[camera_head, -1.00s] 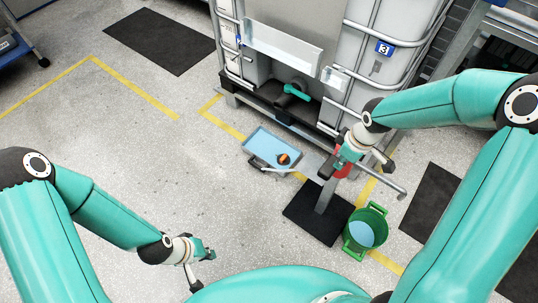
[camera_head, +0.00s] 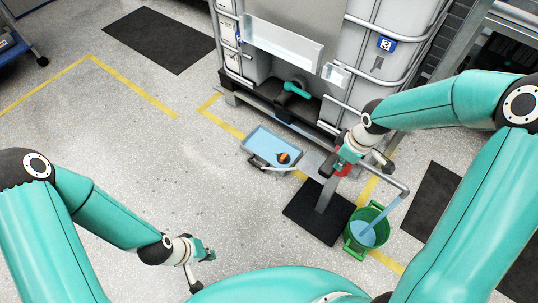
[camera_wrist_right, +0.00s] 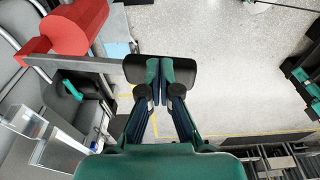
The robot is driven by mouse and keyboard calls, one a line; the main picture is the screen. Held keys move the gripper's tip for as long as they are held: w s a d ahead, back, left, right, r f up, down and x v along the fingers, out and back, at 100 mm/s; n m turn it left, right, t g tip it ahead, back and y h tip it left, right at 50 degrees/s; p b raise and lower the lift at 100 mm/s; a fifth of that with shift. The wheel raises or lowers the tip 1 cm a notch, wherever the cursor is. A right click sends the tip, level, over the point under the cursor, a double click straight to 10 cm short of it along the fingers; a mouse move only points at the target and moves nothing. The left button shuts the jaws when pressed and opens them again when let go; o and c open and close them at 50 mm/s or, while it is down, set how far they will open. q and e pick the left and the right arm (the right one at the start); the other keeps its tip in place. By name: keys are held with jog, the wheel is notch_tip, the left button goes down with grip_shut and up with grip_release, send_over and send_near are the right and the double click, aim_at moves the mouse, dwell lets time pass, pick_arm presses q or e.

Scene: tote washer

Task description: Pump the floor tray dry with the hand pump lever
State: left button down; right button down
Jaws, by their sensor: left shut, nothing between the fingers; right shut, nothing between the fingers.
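The floor tray (camera_head: 250,139) holds pale blue water and lies in front of the big tank. The hand pump stands on a dark mat, with a grey post (camera_head: 327,193), a red part (camera_head: 343,170) and a spout pipe (camera_head: 393,180). A blue stream falls from the spout into the green bucket (camera_head: 350,237). My right gripper (camera_head: 340,160) is shut and empty beside the red part. In the right wrist view its shut fingertips (camera_wrist_right: 160,75) meet the end of a grey lever bar (camera_wrist_right: 85,64); firm contact is unclear. My left gripper (camera_head: 208,255) is shut and empty at lower left.
An orange and black object (camera_head: 283,158) sits at the tray's right end. The caged tank (camera_head: 385,70) with a teal valve handle (camera_head: 296,90) stands behind. Dark mats (camera_head: 160,38) lie on the floor. The speckled floor (camera_head: 130,160) at left is clear.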

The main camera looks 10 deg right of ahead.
notch_tip(320, 180, down, 7)
jog(key=b, duration=0.5)
jog(key=shift+r+b, duration=0.15)
jog(key=shift+b, duration=0.25)
dwell(0.4)
notch_tip(320, 180, up, 9)
jog(key=p, duration=0.7)
jog(key=c, duration=1.8)
grip_release()
jog(key=shift+c, duration=0.2)
